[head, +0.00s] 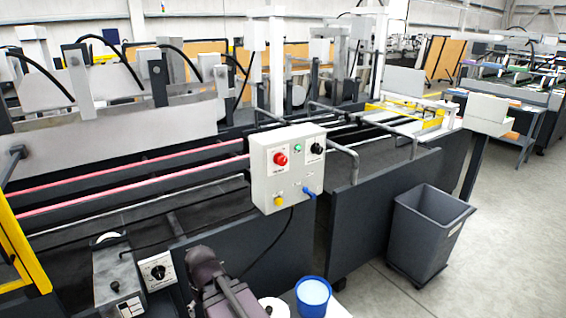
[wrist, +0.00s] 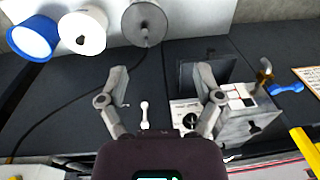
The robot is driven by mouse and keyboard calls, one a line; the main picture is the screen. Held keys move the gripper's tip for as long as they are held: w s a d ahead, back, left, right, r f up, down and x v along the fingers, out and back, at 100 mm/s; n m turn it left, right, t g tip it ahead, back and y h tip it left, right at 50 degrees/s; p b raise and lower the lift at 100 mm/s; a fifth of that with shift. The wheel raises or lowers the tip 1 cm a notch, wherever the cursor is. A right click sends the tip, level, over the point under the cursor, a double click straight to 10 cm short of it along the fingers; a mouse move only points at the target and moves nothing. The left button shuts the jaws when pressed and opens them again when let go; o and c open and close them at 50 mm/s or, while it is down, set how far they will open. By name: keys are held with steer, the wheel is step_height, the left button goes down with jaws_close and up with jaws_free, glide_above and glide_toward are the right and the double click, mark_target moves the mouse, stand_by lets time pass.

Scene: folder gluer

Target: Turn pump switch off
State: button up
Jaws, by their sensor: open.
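No switch is readably labelled as the pump switch. A black rotary knob on a white plate (head: 157,270) is on the machine's lower front in the head view. A similar dial plate (wrist: 189,117) shows in the wrist view, partly behind my gripper's right finger. In the head view my dark arm shows at the bottom; the fingertips are not clear.
A grey metal unit (head: 118,277) stands left of the dial plate. A blue tub (head: 313,293) and white roll (head: 273,307) are at the bottom; the tub also shows in the wrist view (wrist: 33,38). A grey bin (head: 428,235) stands right. Floor beyond it is clear.

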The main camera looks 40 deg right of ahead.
steer(key=w+d+r+m+t+y+p, duration=0.1)
steer(key=w+d+r+m+t+y, duration=0.35)
steer(key=w+d+m, duration=0.3)
steer(key=m+t+h+p, duration=0.3)
steer(key=m+t+h, duration=0.3)
steer(key=m+t, duration=1.25)
glide_toward(284, 162)
steer(key=s+r+m+g, duration=0.4)
steer(key=r+m+g, duration=0.1)
steer(key=m+g, duration=0.1)
steer(key=shift+s+a+f, duration=0.15)
steer(key=shift+s+a, duration=0.05)
steer(key=shift+w+n, duration=0.2)
steer(key=shift+n, duration=0.1)
steer(key=w, duration=1.3)
steer(key=shift+w+d, duration=0.25)
steer(key=shift+d, duration=0.1)
steer(key=c, duration=1.1)
